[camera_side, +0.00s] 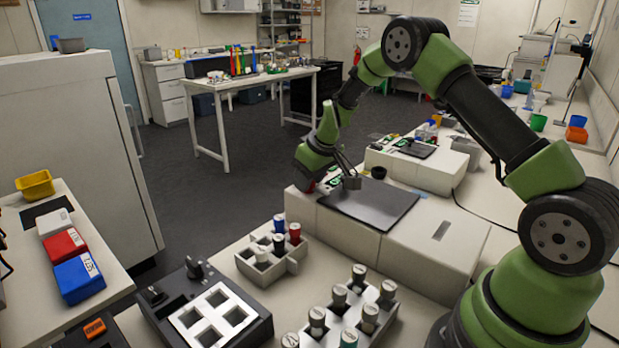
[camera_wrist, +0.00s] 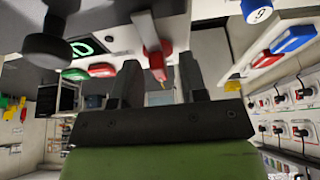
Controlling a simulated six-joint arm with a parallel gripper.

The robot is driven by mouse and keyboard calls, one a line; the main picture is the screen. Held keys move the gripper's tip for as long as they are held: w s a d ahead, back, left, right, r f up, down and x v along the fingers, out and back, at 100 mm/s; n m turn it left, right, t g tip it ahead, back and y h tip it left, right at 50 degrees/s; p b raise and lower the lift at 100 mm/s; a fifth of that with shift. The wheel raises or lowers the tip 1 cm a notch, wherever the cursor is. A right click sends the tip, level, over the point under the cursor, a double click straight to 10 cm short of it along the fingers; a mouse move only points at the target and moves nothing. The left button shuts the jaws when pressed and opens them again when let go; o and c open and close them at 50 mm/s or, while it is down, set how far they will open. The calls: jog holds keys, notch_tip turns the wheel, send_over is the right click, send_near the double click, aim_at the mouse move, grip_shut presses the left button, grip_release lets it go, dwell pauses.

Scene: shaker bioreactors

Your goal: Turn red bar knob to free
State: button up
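The fingers stand apart, with nothing held. I cannot tell whether they touch the knob or how far in front of it they are.
A black round knob (camera_wrist: 58,46) and a green display (camera_wrist: 86,47) sit left of the bar knob in the wrist view. In the side view, a vial rack (camera_side: 273,262) and a dark block with a white four-hole plate (camera_side: 212,316) stand in front of the shaker.

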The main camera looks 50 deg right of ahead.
grip_shut()
jog(key=shift+m, duration=0.4)
jog(key=m+h, duration=0.1)
jog(key=m, duration=0.2)
jog(key=shift+a+m+g+h, duration=0.15)
jog(key=shift+m+g+h, duration=0.15)
jog(key=shift+m+h, duration=0.1)
jog(key=m+g+h, duration=0.1)
jog(key=m, duration=0.3)
jog(key=shift+m, duration=0.3)
jog(key=m+g+h, duration=0.1)
jog(key=m, duration=0.3)
jog(key=shift+w+m, duration=0.1)
jog(key=shift+m, duration=0.2)
jog(key=shift+a+m+g+h, duration=0.15)
jog(key=shift+m+g, duration=0.35)
jog(key=shift+m, duration=0.5)
jog(key=shift+d+m+g+h, duration=0.15)
jog(key=shift+m+g, duration=0.35)
jog(key=shift+m, duration=0.5)
jog(key=shift+a, duration=0.15)
grip_release()
